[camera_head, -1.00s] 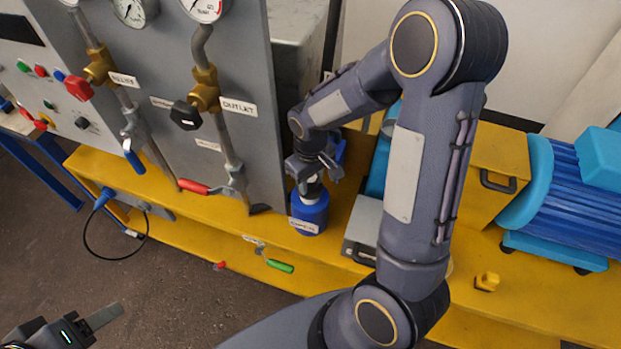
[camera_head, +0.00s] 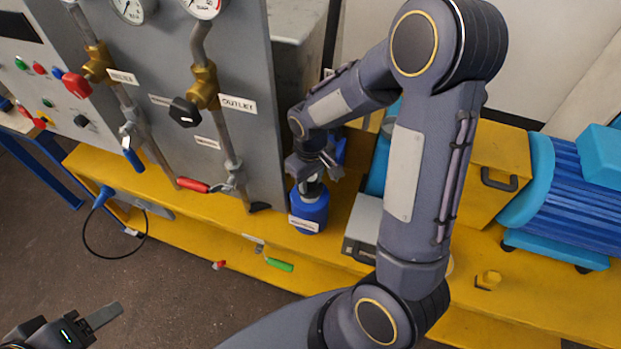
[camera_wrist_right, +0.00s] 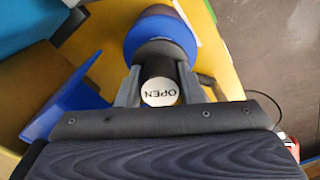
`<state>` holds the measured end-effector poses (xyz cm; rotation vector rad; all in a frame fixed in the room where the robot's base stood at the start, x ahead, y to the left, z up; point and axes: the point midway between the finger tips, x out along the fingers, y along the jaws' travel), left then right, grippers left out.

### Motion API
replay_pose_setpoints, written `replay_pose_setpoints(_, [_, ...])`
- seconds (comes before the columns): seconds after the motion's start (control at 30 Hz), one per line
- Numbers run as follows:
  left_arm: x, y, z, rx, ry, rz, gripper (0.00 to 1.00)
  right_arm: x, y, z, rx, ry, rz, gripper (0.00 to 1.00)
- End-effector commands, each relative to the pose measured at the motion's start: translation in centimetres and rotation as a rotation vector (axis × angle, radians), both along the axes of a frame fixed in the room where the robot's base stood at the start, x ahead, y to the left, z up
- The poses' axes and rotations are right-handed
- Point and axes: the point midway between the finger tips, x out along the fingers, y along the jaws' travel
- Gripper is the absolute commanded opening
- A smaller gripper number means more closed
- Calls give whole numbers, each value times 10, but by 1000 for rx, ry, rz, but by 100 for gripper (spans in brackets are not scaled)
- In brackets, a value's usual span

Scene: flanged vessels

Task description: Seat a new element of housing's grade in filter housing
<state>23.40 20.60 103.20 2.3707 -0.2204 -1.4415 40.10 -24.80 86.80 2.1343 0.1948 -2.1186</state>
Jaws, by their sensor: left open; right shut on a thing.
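The blue filter housing (camera_head: 310,212) stands on the yellow skid with a white label on its front. It also shows in the right wrist view (camera_wrist_right: 160,38). My right gripper (camera_head: 314,170) is above it, shut on a dark cylindrical element (camera_wrist_right: 158,70) whose near end is a white disc reading "OPEN". The element is over the housing's mouth and appears partly inside it; the depth is hidden. Its grade mark cannot be read. My left gripper (camera_head: 98,317) is open and empty at the lower left, away from the skid.
A grey panel (camera_head: 225,140) with gauges, valves and an OUTLET label stands left of the housing. A red-handled valve (camera_head: 195,185) is close by. A grey box (camera_head: 365,228) and a blue motor (camera_head: 575,195) are to the right. A blue angled part (camera_wrist_right: 70,105) lies beside my right gripper.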

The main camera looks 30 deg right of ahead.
Motion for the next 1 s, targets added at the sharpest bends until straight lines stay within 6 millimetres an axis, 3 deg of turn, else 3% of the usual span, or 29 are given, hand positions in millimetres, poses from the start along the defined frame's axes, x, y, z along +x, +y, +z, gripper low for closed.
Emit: replay_pose_setpoints(1.0, [0,0,30,0,0,0,55,0,0,39,0,-2,0,6])
